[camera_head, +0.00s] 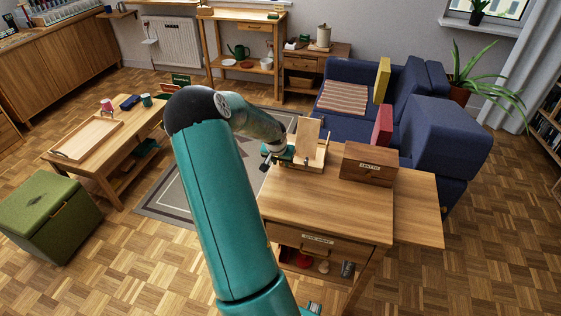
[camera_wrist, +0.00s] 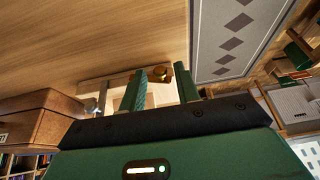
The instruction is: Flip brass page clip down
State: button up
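A small wooden stand (camera_head: 309,134) with an upright back board stands at the far left of the wooden desk (camera_head: 335,212). My gripper (camera_head: 284,155) is at the stand's left side in the head view. In the wrist view my gripper (camera_wrist: 161,88) shows two green fingers well apart, with nothing clamped between them. In the head view I cannot make out the clip clearly.
A wooden box (camera_head: 368,164) with a label stands right of the stand; it also shows at left in the wrist view (camera_wrist: 40,118). A blue sofa (camera_head: 420,125) is behind the desk. The desk's front top is clear. A patterned rug (camera_head: 175,190) lies left.

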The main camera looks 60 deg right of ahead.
grip_shut()
jog(key=shift+w+a+f+g, duration=0.1)
jog(key=shift+w+f+g, duration=0.3)
jog(key=shift+g, duration=0.4)
jog(key=shift+w+f+n+g+h, duration=0.1)
jog(key=shift+f+n+g+h, duration=0.25)
jog(key=shift+g, duration=0.65)
jog(key=shift+o, duration=1.1)
grip_release()
jog(key=shift+r, duration=0.1)
jog(key=v, duration=1.3)
jog(key=shift+r, duration=0.3)
